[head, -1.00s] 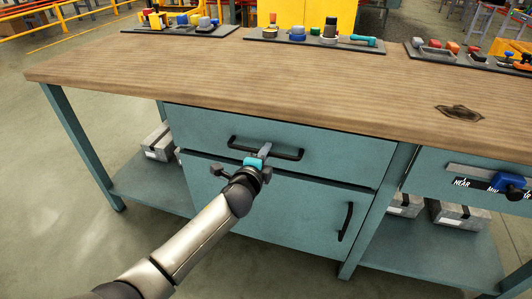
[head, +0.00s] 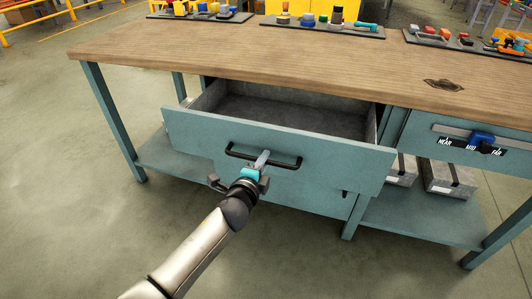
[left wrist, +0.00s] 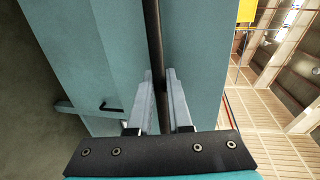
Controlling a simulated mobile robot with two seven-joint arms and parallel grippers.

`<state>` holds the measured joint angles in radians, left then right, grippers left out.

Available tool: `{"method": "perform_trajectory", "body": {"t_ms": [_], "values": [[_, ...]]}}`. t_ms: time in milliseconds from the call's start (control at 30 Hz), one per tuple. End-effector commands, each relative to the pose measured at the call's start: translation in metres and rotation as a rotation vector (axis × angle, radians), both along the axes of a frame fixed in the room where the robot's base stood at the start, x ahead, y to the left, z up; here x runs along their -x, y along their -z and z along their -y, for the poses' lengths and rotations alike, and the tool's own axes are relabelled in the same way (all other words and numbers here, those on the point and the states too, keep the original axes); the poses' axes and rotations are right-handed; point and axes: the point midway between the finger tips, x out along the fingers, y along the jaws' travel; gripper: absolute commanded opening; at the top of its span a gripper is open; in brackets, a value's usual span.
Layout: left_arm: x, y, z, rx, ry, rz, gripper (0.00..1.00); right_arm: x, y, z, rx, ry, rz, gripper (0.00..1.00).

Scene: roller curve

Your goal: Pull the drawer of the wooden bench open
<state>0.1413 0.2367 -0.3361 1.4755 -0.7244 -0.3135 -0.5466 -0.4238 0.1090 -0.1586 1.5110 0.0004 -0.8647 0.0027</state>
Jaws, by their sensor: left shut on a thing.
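The teal drawer (head: 330,158) of the wooden bench (head: 300,62) stands well out from under the top, and its grey inside is in view and looks empty. Its black bar handle (head: 288,160) runs across the drawer front. My left gripper (head: 262,162) is shut on this handle, left of the front's middle. In the left wrist view the two grey fingers (left wrist: 160,100) close around the dark handle bar (left wrist: 154,40). My right gripper is in neither view.
A teal cupboard door (head: 310,200) is below the drawer. To the right is a panel with a blue slider (head: 481,139). Trays with small parts (head: 322,27) line the bench's back edge. Grey boxes (head: 448,180) sit on the low shelf. Open floor (head: 70,230) lies left.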

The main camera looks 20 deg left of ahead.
Motion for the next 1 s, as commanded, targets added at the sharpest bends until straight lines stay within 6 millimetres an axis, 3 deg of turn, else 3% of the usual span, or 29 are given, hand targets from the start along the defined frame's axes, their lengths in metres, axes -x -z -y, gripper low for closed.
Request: {"method": "perform_trajectory", "body": {"t_ms": [600,633,700,900,1000], "values": [[0.0091,0.0007,-0.0015,-0.001,-0.003,-0.001,0.00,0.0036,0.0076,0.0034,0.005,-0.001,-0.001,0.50],[0.0091,0.0007,-0.0015,-0.001,-0.003,-0.001,0.18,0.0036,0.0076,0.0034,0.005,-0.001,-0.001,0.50],[0.0091,0.0006,-0.0015,-0.001,-0.003,-0.001,0.26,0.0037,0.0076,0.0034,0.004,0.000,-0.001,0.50],[0.0089,0.0002,-0.0011,0.000,-0.002,0.000,0.47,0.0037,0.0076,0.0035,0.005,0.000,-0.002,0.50],[0.0088,0.0000,-0.0009,0.000,-0.001,0.000,0.47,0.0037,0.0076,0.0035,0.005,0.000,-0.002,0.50]]}}
